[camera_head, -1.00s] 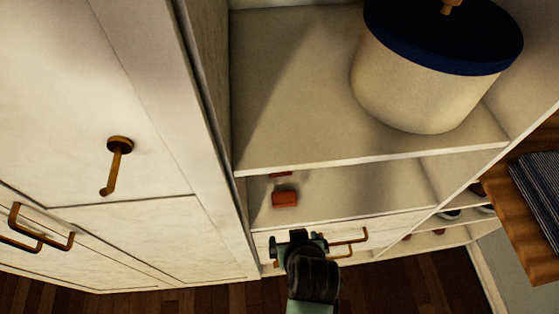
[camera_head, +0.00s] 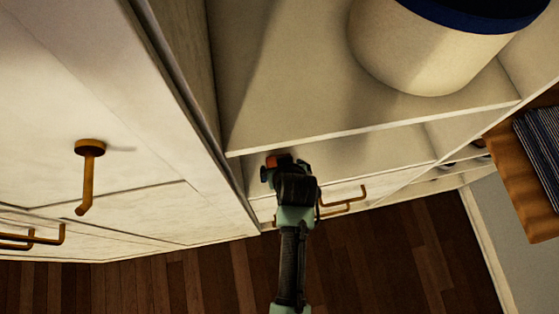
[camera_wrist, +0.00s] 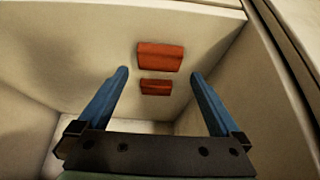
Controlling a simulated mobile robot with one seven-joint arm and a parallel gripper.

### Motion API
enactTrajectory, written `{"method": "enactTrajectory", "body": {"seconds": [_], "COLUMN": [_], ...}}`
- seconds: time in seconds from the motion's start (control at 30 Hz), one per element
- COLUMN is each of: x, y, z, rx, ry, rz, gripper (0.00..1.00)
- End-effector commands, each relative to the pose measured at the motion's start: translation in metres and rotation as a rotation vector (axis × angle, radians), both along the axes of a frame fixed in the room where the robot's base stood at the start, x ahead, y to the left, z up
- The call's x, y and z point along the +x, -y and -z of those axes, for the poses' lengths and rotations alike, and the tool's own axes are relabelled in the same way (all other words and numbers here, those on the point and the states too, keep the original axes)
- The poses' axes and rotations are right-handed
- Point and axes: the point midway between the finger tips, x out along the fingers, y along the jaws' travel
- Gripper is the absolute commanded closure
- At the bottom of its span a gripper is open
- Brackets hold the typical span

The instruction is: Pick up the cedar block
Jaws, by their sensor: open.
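Two reddish-brown blocks lie inside the shelf compartment in the wrist view: a larger one (camera_wrist: 160,57) and a smaller one (camera_wrist: 156,87). I cannot tell which is the cedar block the task names. In the head view only a reddish patch of a block (camera_head: 278,161) shows beside my gripper (camera_head: 268,172), which hides the rest. My gripper is open; its two blue fingers also show in the wrist view (camera_wrist: 160,75). Both blocks appear between the fingers there, with nothing held. I cannot tell how far beyond the fingertips they are.
A shelf board (camera_head: 370,128) lies above the compartment, with a cream bin (camera_head: 420,55) on it. The compartment's walls enclose the blocks. A drawer handle (camera_head: 343,200) is just right of my arm. Cupboard doors stand at left; wooden floor (camera_head: 400,260) is open below.

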Motion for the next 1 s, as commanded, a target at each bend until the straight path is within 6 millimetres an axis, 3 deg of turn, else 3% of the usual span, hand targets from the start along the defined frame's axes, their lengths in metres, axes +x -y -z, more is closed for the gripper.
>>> {"method": "enactTrajectory", "body": {"seconds": [0.17,0.5,0.87,1.0], "x": [0.005,0.024,0.027,0.027], "y": [-0.001,-0.004,-0.004,-0.004], "z": [0.008,0.041,0.046,0.046], "rx": [0.000,-0.001,0.000,0.000], "ry": [0.000,-0.001,0.001,0.000], "rz": [-0.001,-0.001,-0.001,-0.001], "gripper": [0.00,0.00,0.00,0.25]}}
